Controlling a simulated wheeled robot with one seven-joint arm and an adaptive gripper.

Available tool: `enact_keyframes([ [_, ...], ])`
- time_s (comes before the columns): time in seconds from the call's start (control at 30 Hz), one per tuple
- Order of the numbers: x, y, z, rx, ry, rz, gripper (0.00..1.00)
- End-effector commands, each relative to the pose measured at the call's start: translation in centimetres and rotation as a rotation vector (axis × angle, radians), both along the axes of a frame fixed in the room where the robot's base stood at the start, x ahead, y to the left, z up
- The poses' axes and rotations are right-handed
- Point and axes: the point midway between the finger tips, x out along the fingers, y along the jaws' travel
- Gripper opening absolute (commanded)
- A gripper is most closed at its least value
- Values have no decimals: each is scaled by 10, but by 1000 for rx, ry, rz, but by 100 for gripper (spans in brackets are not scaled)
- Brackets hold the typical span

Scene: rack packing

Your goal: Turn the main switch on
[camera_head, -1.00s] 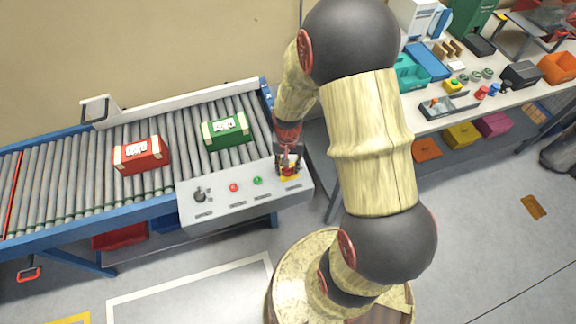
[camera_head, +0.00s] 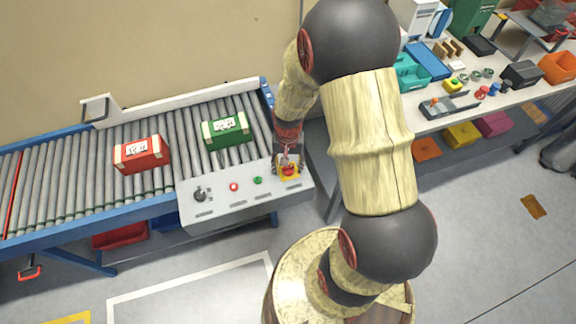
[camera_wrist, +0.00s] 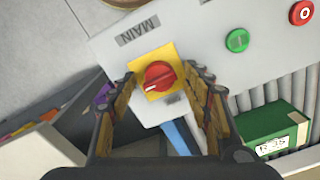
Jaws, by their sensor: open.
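The main switch is a red rotary knob (camera_wrist: 158,76) on a yellow square plate (camera_wrist: 167,54), below the label MAIN (camera_wrist: 138,29) in the wrist view. A pale mark shows on the knob's face, but its exact setting is hard to read. In the head view the knob (camera_head: 289,170) sits at the right end of the grey control panel (camera_head: 232,210). My gripper (camera_wrist: 160,84) is open. Its fingers stand on either side of the knob in the wrist view, with nothing gripped; I cannot tell whether they touch it.
A green button (camera_wrist: 237,41) and a red button (camera_wrist: 301,13) share the panel. A dark rotary control (camera_head: 200,194) is at its left end. A red box (camera_head: 142,153) and a green box (camera_head: 226,131) rest on the roller conveyor (camera_head: 75,185). A cluttered workbench (camera_head: 440,123) stands to the right.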

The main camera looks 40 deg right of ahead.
Motion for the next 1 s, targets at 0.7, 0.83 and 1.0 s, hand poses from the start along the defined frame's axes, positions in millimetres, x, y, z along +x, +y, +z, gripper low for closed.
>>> enact_keyframes([
  [0.7, 1, 0, 93, -1, -3, 0, 49],
  [0.83, 1, 0, 109, -1, -1, 0, 49],
  [1.0, 0, 0, 119, 0, 0, 0, 49],
])
